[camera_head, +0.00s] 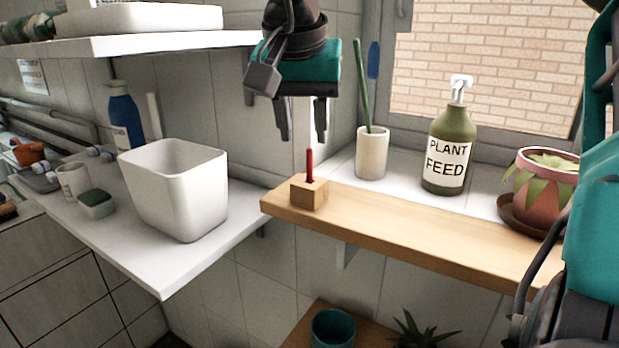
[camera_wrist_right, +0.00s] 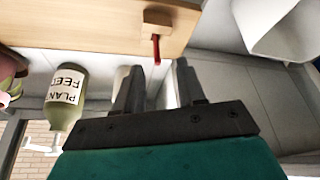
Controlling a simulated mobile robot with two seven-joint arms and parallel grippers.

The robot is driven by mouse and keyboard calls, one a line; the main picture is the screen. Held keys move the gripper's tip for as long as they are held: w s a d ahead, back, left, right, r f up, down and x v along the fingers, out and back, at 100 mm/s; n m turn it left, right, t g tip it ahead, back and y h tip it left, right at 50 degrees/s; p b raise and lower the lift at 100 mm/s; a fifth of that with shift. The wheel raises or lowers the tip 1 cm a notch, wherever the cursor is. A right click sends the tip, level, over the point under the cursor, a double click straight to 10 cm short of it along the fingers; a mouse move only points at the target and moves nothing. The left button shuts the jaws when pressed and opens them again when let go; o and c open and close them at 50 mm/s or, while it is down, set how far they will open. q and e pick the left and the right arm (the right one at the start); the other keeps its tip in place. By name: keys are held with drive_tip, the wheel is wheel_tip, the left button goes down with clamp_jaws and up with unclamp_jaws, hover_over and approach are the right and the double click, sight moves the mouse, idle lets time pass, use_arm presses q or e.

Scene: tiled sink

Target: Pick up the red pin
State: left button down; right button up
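The red pin (camera_head: 309,165) stands upright in a small wooden block (camera_head: 309,194) near the left end of the wooden shelf. My right gripper (camera_head: 303,138) hangs just above it with its fingers pointing down, open and empty. In the right wrist view, the red pin (camera_wrist_right: 156,48) and the block (camera_wrist_right: 170,24) show just beyond the gap between the open fingertips (camera_wrist_right: 158,64). The pin appears clear of both fingers. My left gripper is not in view.
On the sill behind stand a white cup with a green stick (camera_head: 371,153), a plant feed bottle (camera_head: 449,150) and a potted plant (camera_head: 543,185). A white bin (camera_head: 176,190) stands on the white counter at left. A white shelf (camera_head: 160,42) hangs above it.

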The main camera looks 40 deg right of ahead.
sight(310, 149)
drive_tip(key=shift+d+b+x, duration=0.15)
drive_tip(key=shift+d+x, duration=0.05)
drive_tip(key=shift+x, duration=1.2)
drive_tip(key=shift+d+b+x, duration=0.15)
drive_tip(key=shift+x, duration=1.2)
drive_tip(key=shift+r, duration=0.1)
drive_tip(key=shift+c, duration=0.3)
clamp_jaws()
